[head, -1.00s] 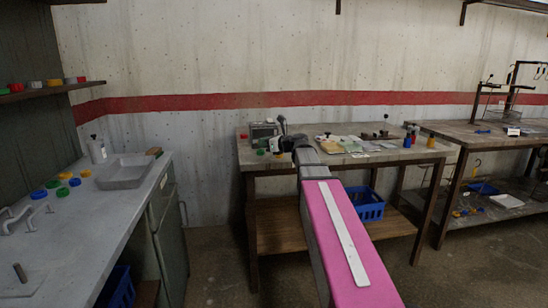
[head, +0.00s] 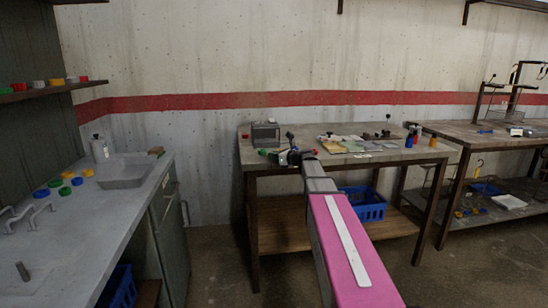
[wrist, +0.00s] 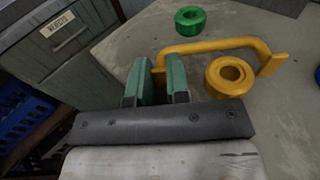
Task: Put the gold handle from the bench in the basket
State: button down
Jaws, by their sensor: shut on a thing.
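The gold handle (wrist: 215,47) is a yellow bar with bent ends, seen in the wrist view above a grey top. My gripper (wrist: 160,75) has its green fingers closed on the handle's left end. The rest of the handle reaches right, past a yellow ring. In the head view my gripper (head: 284,157) is over the front left part of the middle bench (head: 250,153), and the handle cannot be made out there. A blue basket (head: 364,205) stands on that bench's lower shelf, partly behind my arm. Another blue basket (head: 118,288) is under the left counter.
A yellow ring (wrist: 230,76) and a green ring (wrist: 189,20) lie close to the handle. A grey device (head: 265,135) and several small items stand on the bench. The left counter (head: 85,220) holds a grey basin (head: 124,172) and coloured rings. Open floor lies between counter and bench.

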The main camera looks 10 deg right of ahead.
jog(key=c, duration=1.1)
grip_release()
jog(key=shift+f, duration=0.1)
